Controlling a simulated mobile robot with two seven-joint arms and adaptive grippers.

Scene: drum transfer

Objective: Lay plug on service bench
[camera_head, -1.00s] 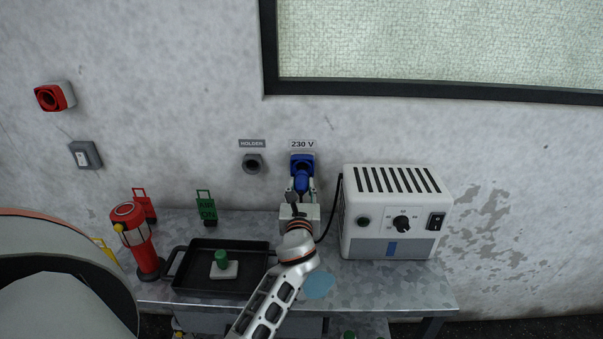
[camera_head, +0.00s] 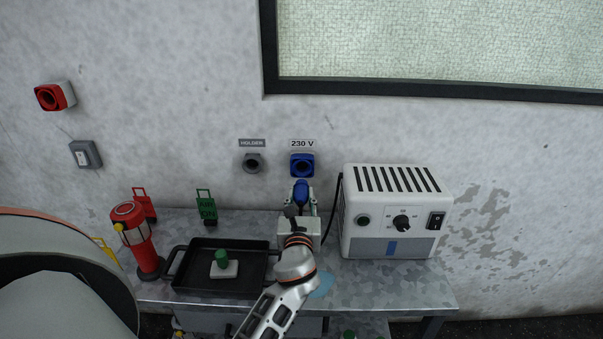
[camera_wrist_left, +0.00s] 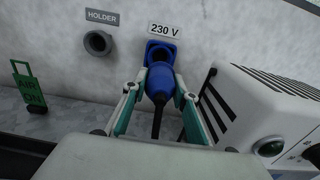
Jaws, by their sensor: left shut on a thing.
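The blue plug (camera_head: 300,190) is held in my left gripper (camera_head: 300,203), in front of and below the blue 230 V socket (camera_head: 302,165) on the wall. In the left wrist view the plug (camera_wrist_left: 160,84) sits between the two fingers of my left gripper (camera_wrist_left: 158,92), with a dark cable below it. The socket (camera_wrist_left: 160,50) shows just behind it, its dark opening partly visible. The service bench (camera_head: 385,285) is a grey metal top below. My right gripper is not in view.
A white power unit (camera_head: 392,213) stands close to the right of my left gripper. A black tray (camera_head: 200,292) with a green-knobbed block (camera_head: 222,263) lies to the left. The bench's front right is clear.

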